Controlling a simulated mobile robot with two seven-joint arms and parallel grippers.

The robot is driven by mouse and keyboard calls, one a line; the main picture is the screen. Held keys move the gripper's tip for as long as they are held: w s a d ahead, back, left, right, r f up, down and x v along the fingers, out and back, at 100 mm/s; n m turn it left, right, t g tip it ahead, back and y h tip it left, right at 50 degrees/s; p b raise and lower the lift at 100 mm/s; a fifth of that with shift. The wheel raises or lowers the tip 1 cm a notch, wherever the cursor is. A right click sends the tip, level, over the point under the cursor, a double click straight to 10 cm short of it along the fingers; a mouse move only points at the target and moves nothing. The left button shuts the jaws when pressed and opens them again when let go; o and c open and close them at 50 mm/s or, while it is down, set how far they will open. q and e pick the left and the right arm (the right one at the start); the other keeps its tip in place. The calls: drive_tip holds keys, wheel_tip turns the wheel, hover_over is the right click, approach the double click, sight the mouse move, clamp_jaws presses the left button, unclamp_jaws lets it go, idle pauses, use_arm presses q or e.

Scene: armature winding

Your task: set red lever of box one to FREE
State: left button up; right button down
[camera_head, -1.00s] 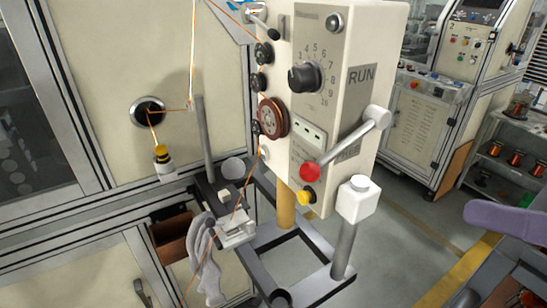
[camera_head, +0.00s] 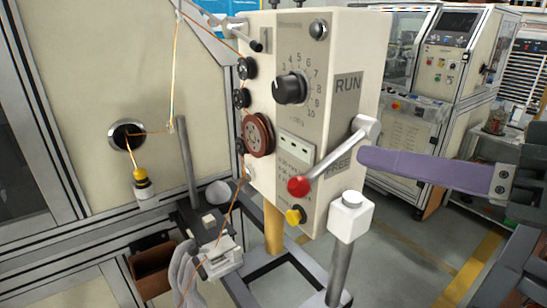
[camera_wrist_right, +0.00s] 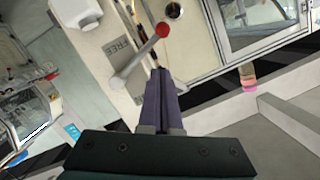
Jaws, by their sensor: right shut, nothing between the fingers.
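The cream box (camera_head: 350,55) stands on a post, with a dial and the labels RUN and FREE on its face. Its silver lever (camera_head: 338,160) slopes from a pivot at the box's right edge down-left to a red knob (camera_head: 298,187). The lever passes over the FREE label, below RUN. My right gripper (camera_head: 362,158), with long purple fingers, is shut and empty. Its tips are at the box's right edge beside the lever; I cannot tell if they touch. The wrist view shows the tips (camera_wrist_right: 160,72) near the lever (camera_wrist_right: 139,62) and red knob (camera_wrist_right: 162,30). My left gripper is not in view.
A white-capped post (camera_head: 348,215) stands just below the lever's pivot. A yellow knob (camera_head: 294,216) sits under the red knob. A thin orange wire runs past the red-brown pulley (camera_head: 257,135) at the left. Floor is open at the right, before a machine (camera_head: 420,130).

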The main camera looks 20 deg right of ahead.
sight(335, 155)
drive_tip(key=w+a+f, duration=0.3)
drive_tip(key=shift+w+a+f+p, duration=0.1)
drive_tip(key=shift+p, duration=0.25)
drive_tip(key=shift+w+d+f+n+h, duration=0.1)
drive_tip(key=shift+d+f+n+h, duration=0.05)
drive_tip(key=shift+f+n, duration=0.3)
drive_tip(key=shift+d+f+n+h, duration=0.1)
drive_tip(key=shift+f+n+h, duration=0.05)
drive_tip(key=shift+f+n, duration=0.3)
